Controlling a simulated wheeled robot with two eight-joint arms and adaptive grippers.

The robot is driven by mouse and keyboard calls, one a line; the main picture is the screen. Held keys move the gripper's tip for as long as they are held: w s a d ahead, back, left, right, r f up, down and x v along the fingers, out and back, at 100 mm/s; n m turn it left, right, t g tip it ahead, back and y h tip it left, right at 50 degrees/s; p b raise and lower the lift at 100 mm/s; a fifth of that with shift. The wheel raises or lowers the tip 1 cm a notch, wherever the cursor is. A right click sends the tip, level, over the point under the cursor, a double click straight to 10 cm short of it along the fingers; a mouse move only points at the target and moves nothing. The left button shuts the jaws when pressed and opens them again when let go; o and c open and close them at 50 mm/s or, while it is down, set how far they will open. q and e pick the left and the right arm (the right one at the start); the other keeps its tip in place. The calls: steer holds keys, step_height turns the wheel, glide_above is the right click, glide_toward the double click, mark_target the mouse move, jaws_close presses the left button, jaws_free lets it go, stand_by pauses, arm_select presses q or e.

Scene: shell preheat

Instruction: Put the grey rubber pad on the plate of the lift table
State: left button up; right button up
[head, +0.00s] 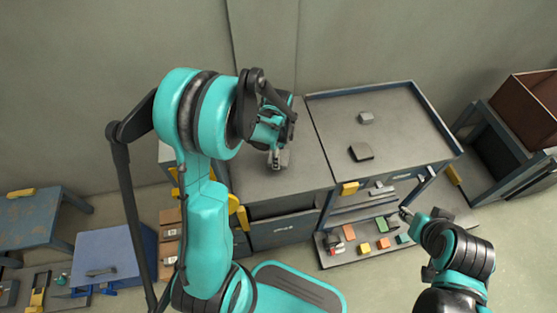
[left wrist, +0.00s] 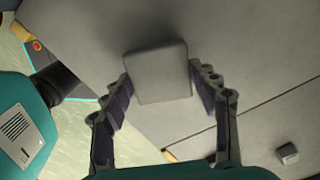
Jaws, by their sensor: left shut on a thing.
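A grey square pad (left wrist: 160,72) with rounded corners sits between the two fingers of my left gripper in the left wrist view. My left gripper (head: 277,163) is shut on it, over the grey top (head: 262,184) of the middle bench in the head view. There the pad (head: 284,159) is partly hidden by the gripper. I cannot tell whether it touches the surface below. My right gripper (head: 404,214) is at the lower right, in front of the bench and apart from the pad; its fingers are too small to read. I cannot tell for sure which surface is the lift table's plate.
The rimmed blue-edged top (head: 400,110) on the right bears a dark flat block (head: 361,152) and a smaller grey block (head: 366,118). Below it, a low shelf (head: 345,256) holds several coloured blocks. A worn blue table (head: 30,222) stands far left; a brown box (head: 530,105) stands far right.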

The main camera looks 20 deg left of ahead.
arm_select(q)
steer(key=shift+f+b, duration=0.5)
steer(key=shift+f, duration=1)
steer(key=shift+f, duration=0.1)
steer(key=o, duration=1.2)
